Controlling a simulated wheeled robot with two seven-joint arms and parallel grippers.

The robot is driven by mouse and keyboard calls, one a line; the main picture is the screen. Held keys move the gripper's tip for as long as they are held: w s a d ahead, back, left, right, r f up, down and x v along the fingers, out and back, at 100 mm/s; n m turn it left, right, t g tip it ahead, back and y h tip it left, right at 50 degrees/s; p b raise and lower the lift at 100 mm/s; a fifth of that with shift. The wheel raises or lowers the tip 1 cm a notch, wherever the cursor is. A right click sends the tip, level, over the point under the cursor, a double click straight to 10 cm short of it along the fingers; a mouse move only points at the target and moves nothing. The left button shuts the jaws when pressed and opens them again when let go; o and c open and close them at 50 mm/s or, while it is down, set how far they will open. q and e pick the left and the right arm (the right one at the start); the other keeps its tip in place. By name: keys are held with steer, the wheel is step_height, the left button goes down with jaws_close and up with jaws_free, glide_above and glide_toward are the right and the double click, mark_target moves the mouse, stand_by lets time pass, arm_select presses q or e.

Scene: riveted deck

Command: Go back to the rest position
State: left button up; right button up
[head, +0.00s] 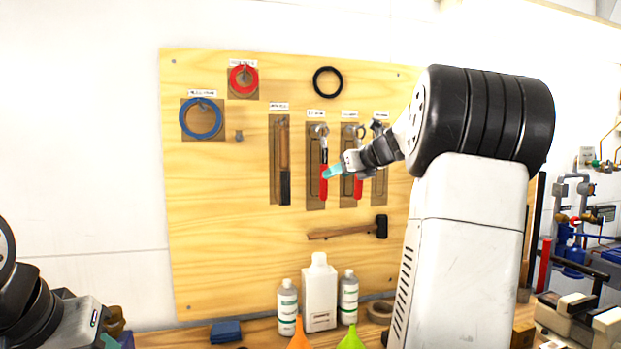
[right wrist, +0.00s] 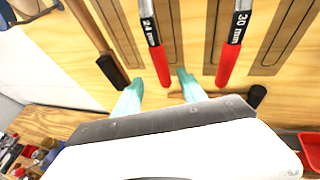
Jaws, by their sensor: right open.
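My right gripper (head: 334,171) is raised in front of the wooden tool board (head: 220,240), its teal fingertips near the red-handled tools. In the right wrist view my right gripper (right wrist: 160,92) is open and empty, its two fingertips spread apart. The red handle of the 24 mm tool (right wrist: 161,62) shows just beyond the gap, hanging on the board. Another red-handled tool, marked 30 mm (right wrist: 231,50), hangs to its right. My left arm is at the lower left of the head view, and only a teal bit of its gripper (head: 108,342) shows at the bottom edge.
A hammer (head: 350,233), a blue ring (head: 201,118), a red ring (head: 243,79) and a black ring (head: 328,82) hang on the board. Open air lies left of my right arm.

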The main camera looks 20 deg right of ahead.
steer(key=s+a+f+n+g+y, duration=0.15)
steer(key=s+a+f+n, duration=0.25)
steer(key=s+a+n, duration=0.45)
steer(key=s+a+f+n+g, duration=0.3)
steer(key=s+a+f+n, duration=0.1)
steer(key=s+a+n, duration=0.45)
steer(key=s+a+f+n+g+h, duration=0.1)
steer(key=s+a+f+n, duration=0.1)
steer(key=s+f+n, duration=0.4)
steer(key=s+a+f+n+g+h, duration=0.1)
steer(key=s+f+n, duration=0.4)
steer(key=s+n, duration=0.6)
steer(key=shift+a+f, duration=0.4)
steer(key=shift+a, duration=0.45)
steer(key=shift+d+g, duration=0.15)
steer(key=shift+g, duration=0.1)
